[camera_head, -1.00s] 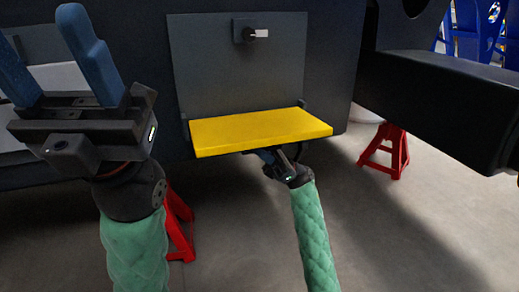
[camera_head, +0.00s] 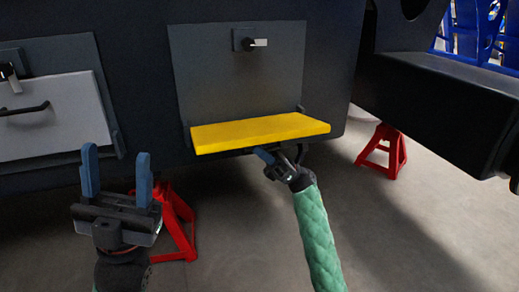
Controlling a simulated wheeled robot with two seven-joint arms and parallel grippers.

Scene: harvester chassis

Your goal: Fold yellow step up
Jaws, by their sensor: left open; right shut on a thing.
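The yellow step (camera_head: 260,132) juts out from the grey panel on the dark chassis, roughly level. My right gripper (camera_head: 267,157) reaches up from below to the step's underside near its front edge. It is shut on the step, though its fingertips are partly hidden and the exact contact is unclear. My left gripper (camera_head: 118,170) is open and empty, fingers pointing up, in front of the chassis's lower left and well left of the step.
A grey upright panel (camera_head: 240,80) with a latch (camera_head: 252,43) stands behind the step. A light panel with a dark handle (camera_head: 25,109) is at left. Red stands (camera_head: 383,150) and (camera_head: 178,225) support the chassis. A dark beam (camera_head: 440,110) projects at right. The floor below is open.

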